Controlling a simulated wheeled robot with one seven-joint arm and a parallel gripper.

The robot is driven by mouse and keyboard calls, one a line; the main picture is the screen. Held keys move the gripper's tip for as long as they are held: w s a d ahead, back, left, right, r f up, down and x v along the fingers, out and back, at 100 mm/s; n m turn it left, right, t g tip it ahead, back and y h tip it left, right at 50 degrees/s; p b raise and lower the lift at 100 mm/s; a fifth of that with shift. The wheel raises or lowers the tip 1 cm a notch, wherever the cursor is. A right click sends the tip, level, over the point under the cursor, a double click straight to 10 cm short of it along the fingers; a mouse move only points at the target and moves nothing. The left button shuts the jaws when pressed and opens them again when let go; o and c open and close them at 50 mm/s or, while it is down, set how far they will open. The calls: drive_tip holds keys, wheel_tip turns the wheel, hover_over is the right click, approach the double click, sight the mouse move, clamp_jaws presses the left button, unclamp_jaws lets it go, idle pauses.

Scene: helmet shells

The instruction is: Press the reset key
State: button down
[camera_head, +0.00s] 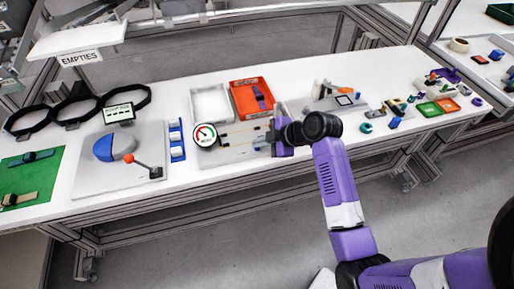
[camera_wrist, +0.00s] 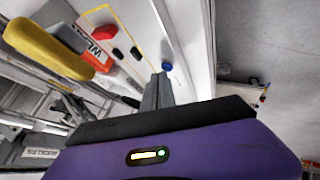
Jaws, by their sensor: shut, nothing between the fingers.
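My gripper (camera_wrist: 158,88) is shut and empty, its grey fingertips together in the wrist view. It points at a pale panel with a yellow outline (camera_wrist: 122,10). On or beside this panel are a red block (camera_wrist: 105,32), a small black block (camera_wrist: 136,53) and a round blue piece (camera_wrist: 167,66). The fingertips appear close to the blue and black pieces; I cannot tell whether they touch anything. No readable label shows which piece is the reset key. In the head view my gripper (camera_head: 274,137) is over the right part of a grey board (camera_head: 235,153), hiding part of it.
A round gauge (camera_head: 205,135) stands at the board's left. A white tray (camera_head: 193,104) and an orange tray (camera_head: 239,99) lie behind. A yellow object (camera_wrist: 45,45) and an orange-white labelled box (camera_wrist: 88,47) are left of the fingers. Several small parts crowd the table's right.

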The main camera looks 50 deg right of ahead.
drive_tip(key=shift+f, duration=0.3)
drive_tip(key=shift+r, duration=0.15)
idle(0.4)
drive_tip(key=shift+r+p, duration=0.45)
drive_tip(key=shift+r, duration=0.2)
drive_tip(key=shift+r, duration=0.1)
wheel_tip(320, 180, up, 5)
drive_tip(key=p, duration=0.4)
idle(0.8)
